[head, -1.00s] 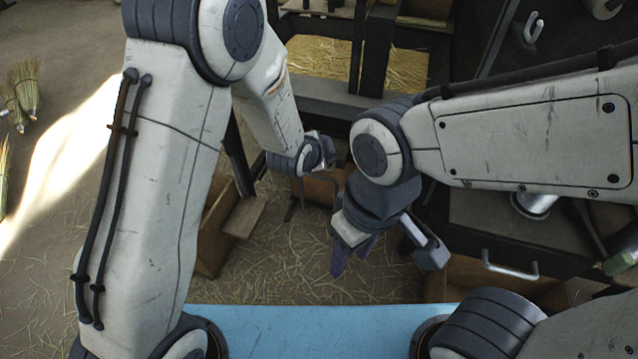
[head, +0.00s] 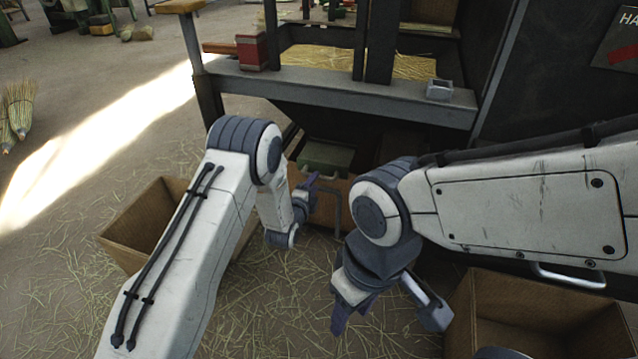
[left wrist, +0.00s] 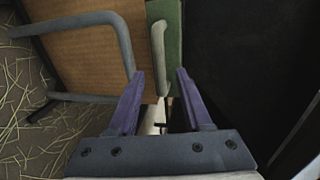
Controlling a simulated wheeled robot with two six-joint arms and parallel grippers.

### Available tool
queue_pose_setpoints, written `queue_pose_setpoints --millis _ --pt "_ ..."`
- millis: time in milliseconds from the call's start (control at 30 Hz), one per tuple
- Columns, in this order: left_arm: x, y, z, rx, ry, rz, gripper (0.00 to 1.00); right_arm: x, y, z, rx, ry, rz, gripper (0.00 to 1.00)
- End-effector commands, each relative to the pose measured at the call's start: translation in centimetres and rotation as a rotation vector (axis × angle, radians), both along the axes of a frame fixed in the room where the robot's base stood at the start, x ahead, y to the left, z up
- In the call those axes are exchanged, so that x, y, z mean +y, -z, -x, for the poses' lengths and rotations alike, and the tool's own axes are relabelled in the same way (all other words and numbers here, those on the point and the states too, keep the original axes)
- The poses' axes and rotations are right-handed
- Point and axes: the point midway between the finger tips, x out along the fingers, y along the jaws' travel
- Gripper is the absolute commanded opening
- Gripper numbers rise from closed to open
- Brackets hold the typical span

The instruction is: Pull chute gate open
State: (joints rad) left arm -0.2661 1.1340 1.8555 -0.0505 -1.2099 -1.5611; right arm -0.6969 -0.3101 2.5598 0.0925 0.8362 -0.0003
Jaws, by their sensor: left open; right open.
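A green gate-like panel (head: 325,158) with a pale handle (head: 322,176) sits low under the machine's front beam; I take it for the chute gate. In the left wrist view the green panel (left wrist: 172,40) is at the top centre, and its pale bar handle (left wrist: 158,45) points down between my fingers. My left gripper (head: 311,188) is open at the handle; its purple fingers (left wrist: 160,75) stand either side of the bar, and I cannot tell whether they touch it. My right gripper (head: 385,312) is open and empty, lower and nearer.
A bent grey bar (left wrist: 125,45) stands left of my left fingers, before a brown board (left wrist: 80,55). Cardboard boxes stand at left (head: 128,235) and lower right (head: 465,310). The grey beam (head: 330,92) crosses above. Straw covers the floor between.

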Motion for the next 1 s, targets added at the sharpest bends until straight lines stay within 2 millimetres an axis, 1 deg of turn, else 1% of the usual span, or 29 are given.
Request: queue_pose_setpoints --millis 33,200,300,433,667,700,800,1000 --pt "-0.3 0.6 -1.0 -0.005 0.000 0.002 0.50 0.0 1.0 0.0 0.000 0.000 0.000 0.50" --pt "-1.1 1.0 -3.3 -0.003 0.000 0.001 0.50 0.0 2.0 0.0 0.000 0.000 0.000 0.50" --pt "-1.4 1.1 -4.1 -0.001 0.000 0.001 0.50 0.0 2.3 0.0 0.000 0.000 0.000 0.50" --pt "-1.5 1.0 -4.5 0.000 0.000 0.001 0.50 0.0 2.4 0.0 0.000 0.000 0.000 0.50" --pt "-1.5 1.0 -4.6 0.001 0.000 0.001 0.50 0.0 2.4 0.0 0.000 0.000 0.000 0.50" --pt "-1.5 1.0 -4.6 0.001 0.000 0.001 0.34 0.0 2.4 0.0 0.000 0.000 0.000 0.50" --pt "-1.5 1.0 -4.5 0.001 0.000 0.001 0.00 0.0 2.4 0.0 0.000 0.000 0.000 0.50" --pt "-1.5 1.0 -4.5 0.001 0.000 0.001 0.00 0.0 2.4 0.0 0.000 0.000 0.000 0.50"
